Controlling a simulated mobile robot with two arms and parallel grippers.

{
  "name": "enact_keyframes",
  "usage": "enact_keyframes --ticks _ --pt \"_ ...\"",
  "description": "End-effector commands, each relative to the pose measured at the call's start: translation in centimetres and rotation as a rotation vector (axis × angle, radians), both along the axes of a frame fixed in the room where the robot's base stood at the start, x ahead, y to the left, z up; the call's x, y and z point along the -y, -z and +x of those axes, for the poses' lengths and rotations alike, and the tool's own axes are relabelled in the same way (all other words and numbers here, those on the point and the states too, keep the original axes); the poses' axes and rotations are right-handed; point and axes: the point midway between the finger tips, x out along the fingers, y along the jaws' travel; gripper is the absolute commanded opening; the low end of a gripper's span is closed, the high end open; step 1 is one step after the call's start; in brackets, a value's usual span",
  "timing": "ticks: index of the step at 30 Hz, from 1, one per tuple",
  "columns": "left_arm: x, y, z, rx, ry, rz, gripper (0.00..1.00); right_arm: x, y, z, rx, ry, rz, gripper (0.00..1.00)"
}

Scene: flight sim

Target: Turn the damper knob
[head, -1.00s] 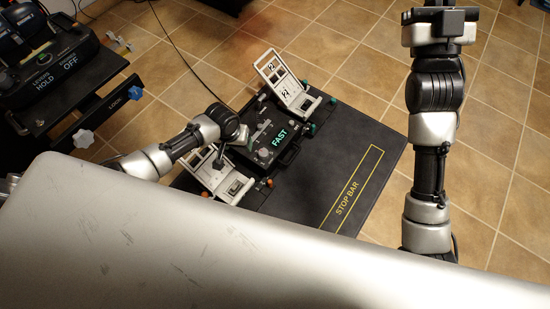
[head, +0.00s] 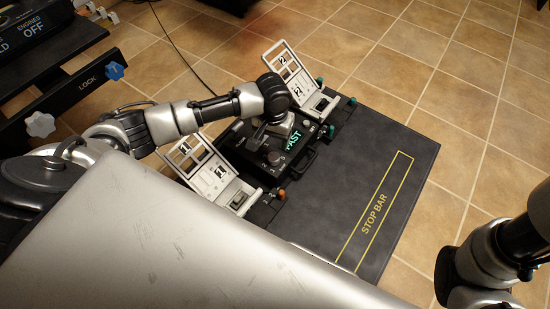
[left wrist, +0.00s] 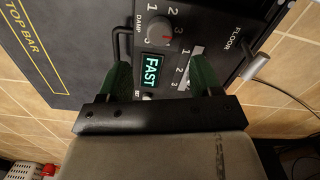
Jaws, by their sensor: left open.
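The damper knob (left wrist: 158,30) is a dark round knob with a red mark, beside the word DAMP and the numbers 1, 2 and 3 in the left wrist view. In the head view the knob (head: 274,157) is on the black control box (head: 262,172). A lit FAST display (left wrist: 152,70) is next to it. My left gripper (left wrist: 161,64) is open, with green fingers apart over the panel and nothing between them. The knob shows beyond the fingertips, apart from them. In the head view the left gripper (head: 278,126) hangs over the box. My right gripper is out of view.
White numbered stands 1 (head: 205,170) and 2 (head: 290,72) flank the box on a dark mat with a yellow STOP BAR outline (head: 372,215). A lever (left wrist: 193,60) is near the right finger.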

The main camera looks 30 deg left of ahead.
Motion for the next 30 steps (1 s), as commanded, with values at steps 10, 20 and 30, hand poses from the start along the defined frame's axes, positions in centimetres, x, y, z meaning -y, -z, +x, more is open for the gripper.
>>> enact_keyframes --ticks 10,20,30 --pt "0.0 6.0 0.0 0.001 0.000 0.000 0.65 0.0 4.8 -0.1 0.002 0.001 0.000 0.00" --pt "0.0 9.5 0.1 0.002 0.000 -0.001 0.65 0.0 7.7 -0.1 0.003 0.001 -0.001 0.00" --pt "0.0 9.6 0.0 0.002 0.001 -0.001 0.60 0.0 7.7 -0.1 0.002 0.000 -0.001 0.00"
